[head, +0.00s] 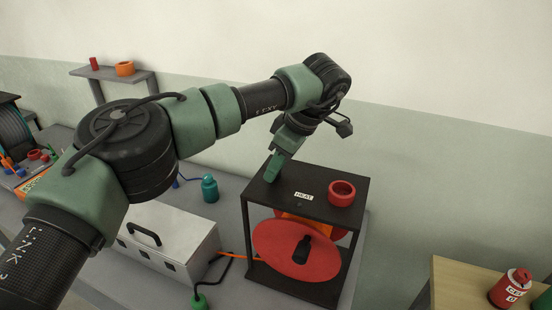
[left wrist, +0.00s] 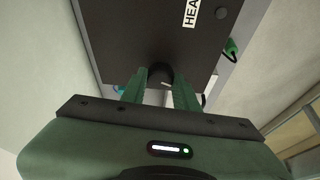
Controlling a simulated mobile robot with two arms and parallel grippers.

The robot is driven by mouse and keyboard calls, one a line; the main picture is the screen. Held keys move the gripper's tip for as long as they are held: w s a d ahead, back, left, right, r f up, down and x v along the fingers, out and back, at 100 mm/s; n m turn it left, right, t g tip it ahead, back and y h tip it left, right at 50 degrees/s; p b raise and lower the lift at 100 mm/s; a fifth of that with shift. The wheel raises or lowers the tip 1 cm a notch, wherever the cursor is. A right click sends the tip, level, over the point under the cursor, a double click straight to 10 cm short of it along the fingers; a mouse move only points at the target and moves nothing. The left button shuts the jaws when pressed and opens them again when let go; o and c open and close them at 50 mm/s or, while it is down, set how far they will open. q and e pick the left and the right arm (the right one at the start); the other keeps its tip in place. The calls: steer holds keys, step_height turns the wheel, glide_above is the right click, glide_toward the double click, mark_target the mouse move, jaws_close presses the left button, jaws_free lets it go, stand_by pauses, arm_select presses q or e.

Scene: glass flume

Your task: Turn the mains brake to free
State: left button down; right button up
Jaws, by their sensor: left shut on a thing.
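A black open-framed stand (head: 312,196) has a white label reading HEAT (head: 304,196) on its top plate. The same plate (left wrist: 125,25) fills the top of the left wrist view, with part of the label (left wrist: 191,12). My left gripper (head: 274,176) reaches down to the left part of this plate. Its green fingers are shut on a small dark round knob (left wrist: 161,70) at the plate's edge, one finger on each side. In the head view the knob is hidden by the gripper. No lettering for the mains brake is readable. My right gripper is out of view.
A red ring (head: 342,191) sits on the stand's top, right of the gripper. A large red disc (head: 275,250) is inside the stand. A grey case (head: 170,240) and a teal bottle-shaped thing (head: 210,188) are left. A wooden table (head: 452,275) is right.

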arm_select(q)
steer(key=shift+w+r+n+g+y+p, duration=0.15)
steer(key=shift+n+g+p, duration=0.2)
steer(key=shift+n+p, duration=0.55)
steer(key=shift+n+g+y+p, duration=0.15)
steer(key=shift+n+g+p, duration=0.2)
steer(key=shift+n+p, duration=0.55)
steer(key=shift+n, duration=0.3)
steer(key=c, duration=1.1)
jaws_free()
steer(key=shift+o, duration=0.2)
steer(key=shift+d, duration=0.1)
